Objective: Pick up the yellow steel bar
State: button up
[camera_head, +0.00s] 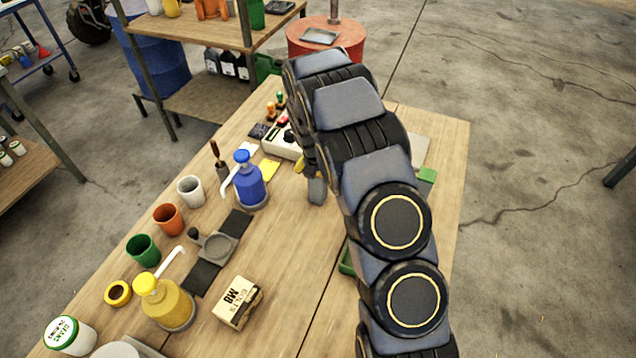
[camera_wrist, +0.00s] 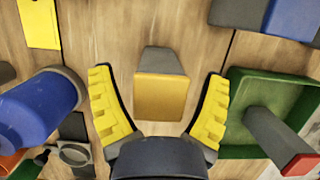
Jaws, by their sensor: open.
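The yellow steel bar (camera_wrist: 160,97) shows in the wrist view as a grey block with a yellow end face, apparently standing upright on the wooden table. It sits between the yellow-padded fingers of my gripper (camera_wrist: 160,105), with a visible gap on each side. My gripper is open and holds nothing. In the head view my gripper (camera_head: 316,172) is low over the table's middle, largely hidden by my arm. A grey piece below it there may be the bar; its yellow end is not clear in that view.
A green tray (camera_wrist: 236,112) with a red-ended grey bar (camera_wrist: 285,140) stands right of the fingers. A blue pump bottle (camera_head: 249,185) is to the left, with a flat yellow piece (camera_head: 266,170) beside it. Cups, a yellow pump bottle (camera_head: 163,303) and a box (camera_head: 237,301) stand nearer the front.

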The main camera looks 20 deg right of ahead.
jog(key=shift+r, duration=0.1)
jog(key=c, duration=1.2)
jog(key=shift+o, duration=0.2)
